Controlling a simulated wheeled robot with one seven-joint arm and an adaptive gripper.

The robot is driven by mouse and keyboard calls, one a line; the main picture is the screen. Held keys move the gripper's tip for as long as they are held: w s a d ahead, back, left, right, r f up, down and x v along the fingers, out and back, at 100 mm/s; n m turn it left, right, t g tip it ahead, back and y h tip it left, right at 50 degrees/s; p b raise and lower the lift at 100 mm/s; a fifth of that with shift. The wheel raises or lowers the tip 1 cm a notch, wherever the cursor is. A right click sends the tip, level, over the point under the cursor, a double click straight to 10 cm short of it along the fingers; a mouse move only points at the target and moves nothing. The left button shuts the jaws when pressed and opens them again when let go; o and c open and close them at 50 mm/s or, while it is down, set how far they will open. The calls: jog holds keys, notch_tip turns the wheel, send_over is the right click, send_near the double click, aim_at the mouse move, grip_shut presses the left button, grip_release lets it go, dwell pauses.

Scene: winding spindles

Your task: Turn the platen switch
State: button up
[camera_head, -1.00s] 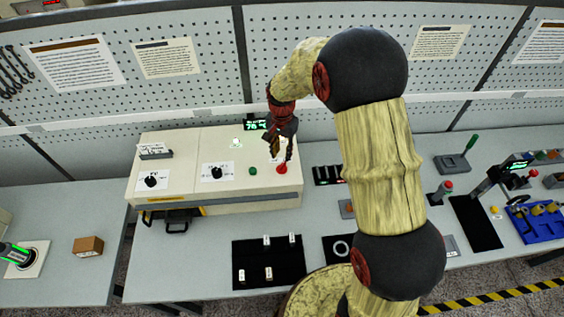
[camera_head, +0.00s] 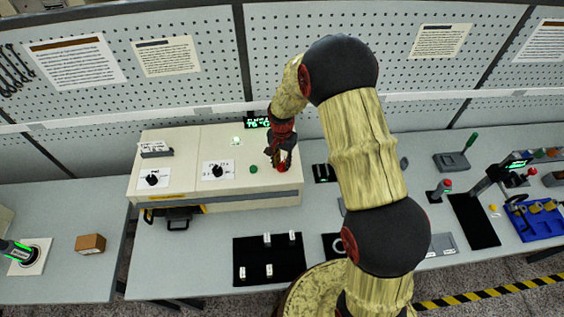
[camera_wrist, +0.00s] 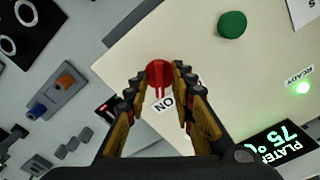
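The red switch (camera_wrist: 160,74), a round knob with a raised ridge, sits on the cream machine panel beside a label reading "ON". In the head view the red switch (camera_head: 283,167) is at the panel's front right, partly covered by my gripper. My gripper (camera_wrist: 160,79) has its fingers apart, one on each side of the red switch, close to it. I cannot tell whether the fingers touch it. In the head view my gripper (camera_head: 278,158) points down at the switch. The platen display (camera_wrist: 286,145) reads 75 °C in green.
A green button (camera_wrist: 232,24) lies beside the switch, and a lit "READY" lamp (camera_wrist: 303,88) is further right. Two black knobs (camera_head: 217,171) are on the panel's left part. A black tray (camera_head: 256,262) with small white-topped pieces lies in front of the machine.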

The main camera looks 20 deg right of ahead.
grip_shut()
jog(key=shift+n, duration=0.3)
dwell(0.3)
jog(key=n+b, duration=0.2)
jog(key=shift+n, duration=0.3)
jog(key=n+b, duration=0.2)
jog(key=n, duration=0.1)
jog(key=shift+n, duration=0.3)
jog(key=n+b, duration=0.1)
jog(key=n, duration=0.3)
jog(key=shift+b, duration=0.3)
jog(key=shift+d+n+b, duration=0.1)
jog(key=shift+n+b, duration=0.3)
jog(key=shift+n, duration=1.1)
jog(key=shift+r, duration=0.1)
jog(key=shift+o, duration=0.4)
grip_release()
